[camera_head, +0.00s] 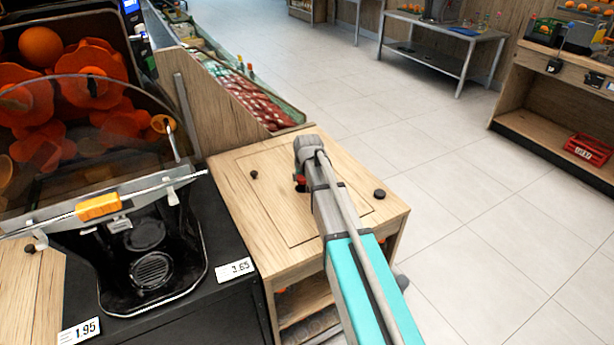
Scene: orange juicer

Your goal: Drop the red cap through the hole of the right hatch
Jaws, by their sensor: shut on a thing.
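My gripper (299,188) points down over the wooden counter on the right of the juicer, mostly hidden behind my wrist. It is shut on the red cap (301,181), of which only a small red patch shows. The right hatch (272,205) is a square panel outlined in the light wooden counter top. The gripper is above the hatch; its exact height is hard to tell. A small dark round spot (254,174) lies near the hatch's left side; I cannot tell whether it is the hole. My arm covers the right part of the hatch.
A dark round piece (380,194) is at the counter's right edge. The juicer (150,250), with oranges behind a clear cover (90,150), stands at the left. Price tags (235,270) line its front. A produce stand (235,85) rises behind. Open tiled floor (450,180) lies to the right.

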